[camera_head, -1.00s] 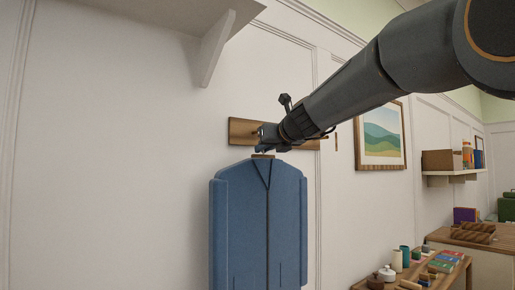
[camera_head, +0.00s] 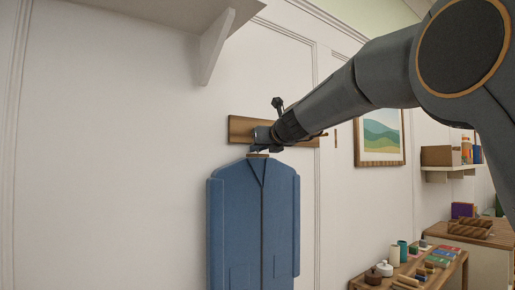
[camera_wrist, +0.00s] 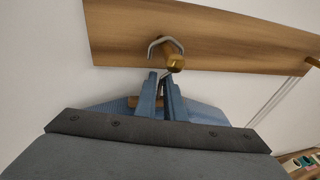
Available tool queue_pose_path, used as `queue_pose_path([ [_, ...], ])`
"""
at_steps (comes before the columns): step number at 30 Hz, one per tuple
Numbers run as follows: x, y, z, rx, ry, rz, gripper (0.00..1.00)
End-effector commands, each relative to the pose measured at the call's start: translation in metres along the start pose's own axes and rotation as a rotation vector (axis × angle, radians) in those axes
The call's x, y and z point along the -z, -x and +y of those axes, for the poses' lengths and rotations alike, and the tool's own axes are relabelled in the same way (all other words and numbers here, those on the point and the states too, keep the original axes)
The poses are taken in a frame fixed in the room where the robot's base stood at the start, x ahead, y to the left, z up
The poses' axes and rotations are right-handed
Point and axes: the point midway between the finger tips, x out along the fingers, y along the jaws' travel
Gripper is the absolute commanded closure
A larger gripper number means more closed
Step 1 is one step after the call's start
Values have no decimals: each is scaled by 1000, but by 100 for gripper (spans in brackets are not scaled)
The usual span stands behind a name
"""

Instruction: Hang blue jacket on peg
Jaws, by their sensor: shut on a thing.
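The blue jacket (camera_head: 228,225) hangs upright from a wooden hanger, close to the white wall below the peg board (camera_head: 240,127). My gripper (camera_head: 258,147) is shut on the hanger just above the collar, in front of the board. In the wrist view, my fingers (camera_wrist: 162,84) pinch the hanger's stem, with the wooden hanger bar (camera_wrist: 134,101) and jacket shoulders (camera_wrist: 205,112) behind them. The grey hook (camera_wrist: 157,41) arches around the brass-coloured peg (camera_wrist: 174,61), whose end shows in front of it. Whether the hook touches the peg cannot be told.
A wall shelf with a bracket (camera_head: 214,50) is at the upper left. A framed picture (camera_head: 380,137) hangs right of the board. A low table with several small items (camera_head: 385,269) stands at the lower right. The wall left of the jacket is clear.

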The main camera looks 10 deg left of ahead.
Motion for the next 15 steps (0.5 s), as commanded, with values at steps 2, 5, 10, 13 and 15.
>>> queue_pose_path([
  [2, -1, 1, 0, 1, 0, -3, 100],
  [5, 3, -1, 0, 0, 0, 0, 88],
  [10, 2, 0, 0, 0, 0, 0, 72],
  [13, 2, 0, 0, 0, 0, 0, 72],
  [15, 2, 0, 0, 0, 0, 0, 72],
])
